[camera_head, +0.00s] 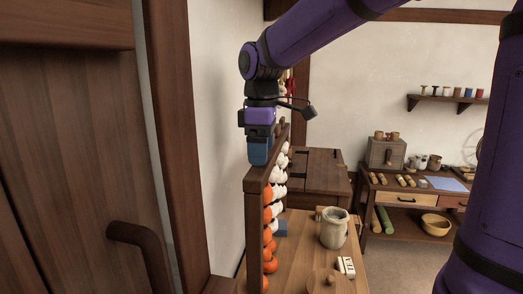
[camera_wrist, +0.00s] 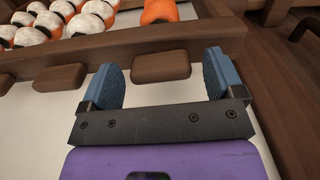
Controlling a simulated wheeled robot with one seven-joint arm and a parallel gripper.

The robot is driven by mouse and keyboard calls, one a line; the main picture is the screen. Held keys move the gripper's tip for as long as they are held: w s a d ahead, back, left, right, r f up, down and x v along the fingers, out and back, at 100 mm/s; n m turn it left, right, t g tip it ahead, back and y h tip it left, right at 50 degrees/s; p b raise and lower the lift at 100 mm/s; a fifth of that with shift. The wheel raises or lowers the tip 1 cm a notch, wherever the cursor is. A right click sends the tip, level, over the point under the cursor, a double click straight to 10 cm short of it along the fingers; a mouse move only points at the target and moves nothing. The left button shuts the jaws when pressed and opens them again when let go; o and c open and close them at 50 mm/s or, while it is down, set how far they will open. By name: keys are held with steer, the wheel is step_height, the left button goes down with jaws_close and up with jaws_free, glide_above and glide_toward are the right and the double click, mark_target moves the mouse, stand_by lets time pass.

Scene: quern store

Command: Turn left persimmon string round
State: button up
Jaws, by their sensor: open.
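A dark wooden rack (camera_head: 254,210) stands along the wall, with strings of persimmons hanging in it. The nearest string (camera_head: 267,214) shows orange fruit, and the strings behind it (camera_head: 280,178) show white fruit. My gripper (camera_head: 258,151) is at the rack's top bar, fingers pointing down. In the wrist view my gripper (camera_wrist: 164,76) is open, with a wooden peg (camera_wrist: 161,67) in the gap between its blue fingers. Another peg (camera_wrist: 60,78) is to the left. An orange persimmon (camera_wrist: 160,11) shows beyond the bar (camera_wrist: 130,45), with white fruit to its left.
A wooden table (camera_head: 303,236) below the rack holds a jar (camera_head: 334,228), a small white labelled block (camera_head: 346,267) and a blue item (camera_head: 281,228). A dark chest (camera_head: 318,172) stands behind. A door (camera_head: 80,160) with a handle is close at left.

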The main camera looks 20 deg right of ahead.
steer(key=shift+f, duration=0.25)
steer(key=c, duration=0.9)
steer(key=shift+m, duration=0.4)
steer(key=o, duration=0.9)
step_height(320, 180, up, 11)
